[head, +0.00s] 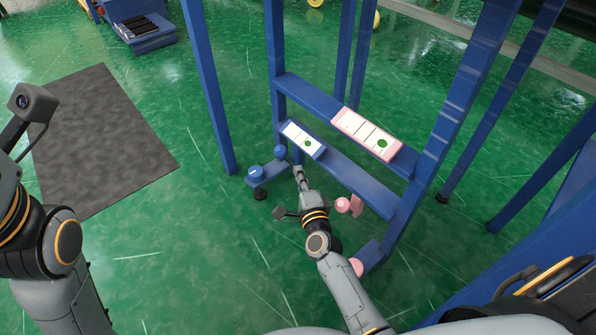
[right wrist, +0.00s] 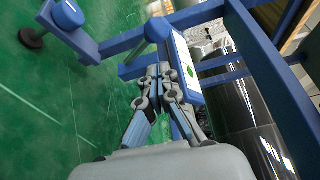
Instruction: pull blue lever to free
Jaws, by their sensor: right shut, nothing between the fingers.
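The blue lever shows as a round blue knob (head: 280,152) beside the lower left end of the blue frame, below the blue-edged panel (head: 292,131) with a green dot. In the right wrist view the knob (right wrist: 158,30) is just beyond my fingertips, in front of the panel (right wrist: 183,55). My right gripper (head: 298,171) is shut and empty, close to the knob; I cannot tell whether they touch. Its closed fingers also show in the right wrist view (right wrist: 160,72). My left arm is at the left edge of the head view; its fingers are out of frame.
A pink lever knob (head: 343,204) and a pink panel (head: 367,133) are to the right. A blue foot with a round cap (head: 256,172) stands left of my right gripper. Blue posts (head: 455,105) rise around it. A dark mat (head: 95,140) lies on the open green floor.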

